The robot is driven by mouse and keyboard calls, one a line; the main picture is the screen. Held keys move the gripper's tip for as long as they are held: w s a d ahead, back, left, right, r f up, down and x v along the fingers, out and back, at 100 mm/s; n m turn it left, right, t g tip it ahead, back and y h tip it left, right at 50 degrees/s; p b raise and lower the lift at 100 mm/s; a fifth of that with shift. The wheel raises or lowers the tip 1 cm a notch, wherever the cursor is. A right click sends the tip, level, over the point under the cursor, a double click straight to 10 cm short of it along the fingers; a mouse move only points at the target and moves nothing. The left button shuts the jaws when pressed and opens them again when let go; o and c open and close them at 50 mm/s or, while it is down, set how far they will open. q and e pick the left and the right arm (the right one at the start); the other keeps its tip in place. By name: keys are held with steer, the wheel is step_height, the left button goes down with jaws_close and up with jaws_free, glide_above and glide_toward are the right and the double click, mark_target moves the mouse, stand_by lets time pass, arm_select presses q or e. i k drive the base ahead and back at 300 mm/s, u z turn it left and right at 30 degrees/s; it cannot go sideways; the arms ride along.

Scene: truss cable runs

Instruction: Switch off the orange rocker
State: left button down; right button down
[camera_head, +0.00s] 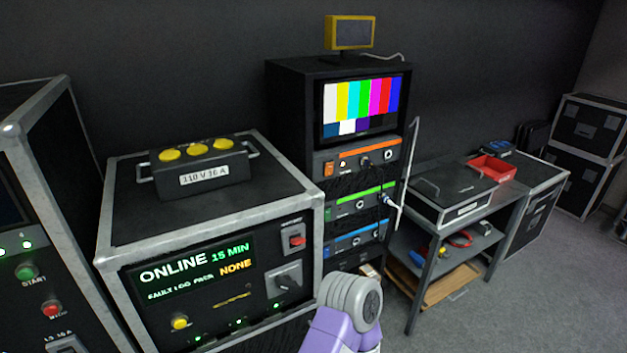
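The orange rocker (328,168) is a small switch at the left end of the top unit in the black rack, beside a small lit lamp. That unit has an orange stripe (369,153) along its front. The rocker is too small to tell which way it is pressed. The purple and grey arm link (348,305) at the bottom middle is mine, well below the rocker and apart from it. Neither of my grippers shows in the head view.
A white cable (403,185) hangs at the rack's right edge. A power case (215,225) stands left; a cart (490,215) stands right. Open floor (540,290) lies front right.

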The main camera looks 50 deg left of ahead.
mark_target(328, 170)
steer(key=u, duration=1)
steer(key=i, duration=0.15)
steer(key=z, duration=0.05)
